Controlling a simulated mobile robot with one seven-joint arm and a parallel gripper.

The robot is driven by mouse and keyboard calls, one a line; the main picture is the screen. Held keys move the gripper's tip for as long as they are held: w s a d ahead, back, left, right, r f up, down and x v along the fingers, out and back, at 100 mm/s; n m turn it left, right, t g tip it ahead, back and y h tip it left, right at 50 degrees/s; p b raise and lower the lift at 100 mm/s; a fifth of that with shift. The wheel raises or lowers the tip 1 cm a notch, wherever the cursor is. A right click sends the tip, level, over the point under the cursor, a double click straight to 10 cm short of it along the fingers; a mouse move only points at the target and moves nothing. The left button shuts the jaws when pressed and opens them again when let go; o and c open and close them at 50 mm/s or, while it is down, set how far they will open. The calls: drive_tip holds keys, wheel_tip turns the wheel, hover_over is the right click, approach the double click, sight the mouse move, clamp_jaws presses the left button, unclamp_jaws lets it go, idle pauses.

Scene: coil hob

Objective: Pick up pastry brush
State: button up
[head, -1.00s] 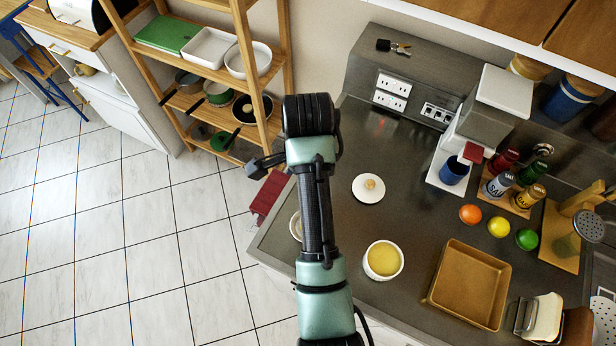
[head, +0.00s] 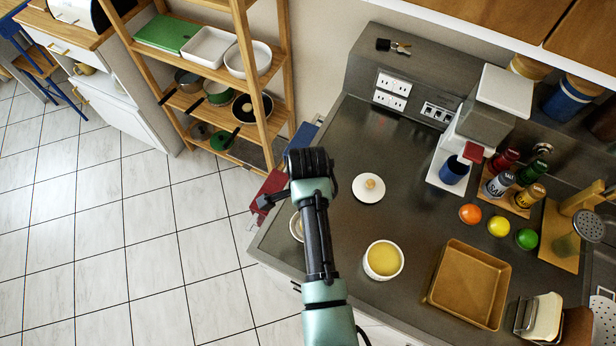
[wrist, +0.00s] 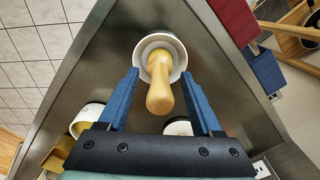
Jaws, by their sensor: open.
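The pastry brush's smooth tan handle (wrist: 161,88) sticks up from a white round pot (wrist: 146,46) in the wrist view, and its bristles are hidden. My gripper (wrist: 160,76) is open, with one blue finger on each side of the handle. Gaps show between the handle and both fingers. In the head view the pot (head: 295,228) shows only in part at the counter's left edge, behind my arm. The brush and my fingertips are hidden there.
A bowl of yellow contents (head: 383,260) and a white lid with a knob (head: 369,188) are nearby on the counter (head: 340,240). A gold tray (head: 470,285) stands further right. Red (head: 268,187) and blue (head: 303,138) items are beyond the counter's left edge.

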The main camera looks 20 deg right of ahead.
drive_tip(key=shift+c, duration=0.3)
clamp_jaws()
drive_tip(key=shift+r, duration=0.15)
